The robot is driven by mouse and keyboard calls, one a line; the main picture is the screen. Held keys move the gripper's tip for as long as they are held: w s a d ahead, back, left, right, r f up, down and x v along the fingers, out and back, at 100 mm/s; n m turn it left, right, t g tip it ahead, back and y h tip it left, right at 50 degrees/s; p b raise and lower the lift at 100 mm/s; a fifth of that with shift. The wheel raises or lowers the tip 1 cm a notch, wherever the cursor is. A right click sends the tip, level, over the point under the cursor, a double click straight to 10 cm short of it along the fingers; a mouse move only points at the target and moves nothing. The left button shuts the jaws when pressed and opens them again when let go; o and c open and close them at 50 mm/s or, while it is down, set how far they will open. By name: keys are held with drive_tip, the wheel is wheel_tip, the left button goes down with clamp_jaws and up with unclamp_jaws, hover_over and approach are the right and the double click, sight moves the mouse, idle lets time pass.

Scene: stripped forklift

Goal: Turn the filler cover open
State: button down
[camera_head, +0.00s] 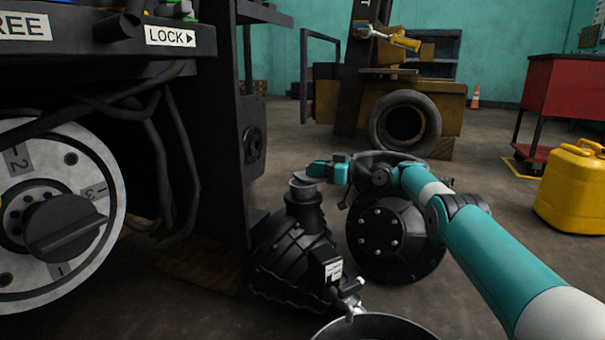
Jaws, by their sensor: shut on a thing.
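The filler cover (301,180) is a small grey round piece at the top of the black filler neck (304,207). The neck rises from a dark ribbed housing (292,258) on the floor. My gripper (313,171) reaches in from the right, and its teal fingers are shut on the filler cover at the neck's top. The fingers hide part of the cover's far and right side, and I cannot tell how far it is turned.
A round bolted black housing (378,240) stands right behind the neck, under my arm. A metal bucket (375,326) is in front. The forklift frame (212,140) and a dial plate (105,205) fill the left. A yellow can (572,190) stands right.

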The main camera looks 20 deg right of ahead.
drive_tip(key=shift+d, duration=0.15)
drive_tip(key=c, duration=1.1)
unclamp_jaws()
drive_tip(key=shift+s+d, duration=0.1)
drive_tip(key=shift+d, duration=0.05)
drive_tip(key=shift+s+d+r+p, duration=0.25)
drive_tip(key=shift+s+d+p, duration=0.05)
drive_tip(key=shift+p, duration=0.6)
drive_tip(key=p+v, duration=0.2)
drive_tip(key=v, duration=0.1)
drive_tip(key=p+v, duration=0.2)
drive_tip(key=v, duration=0.2)
drive_tip(key=p+v, duration=0.2)
drive_tip(key=v, duration=0.2)
drive_tip(key=shift+a+f+p, duration=0.1)
drive_tip(key=shift+f+p, duration=0.15)
drive_tip(key=shift+p, duration=0.05)
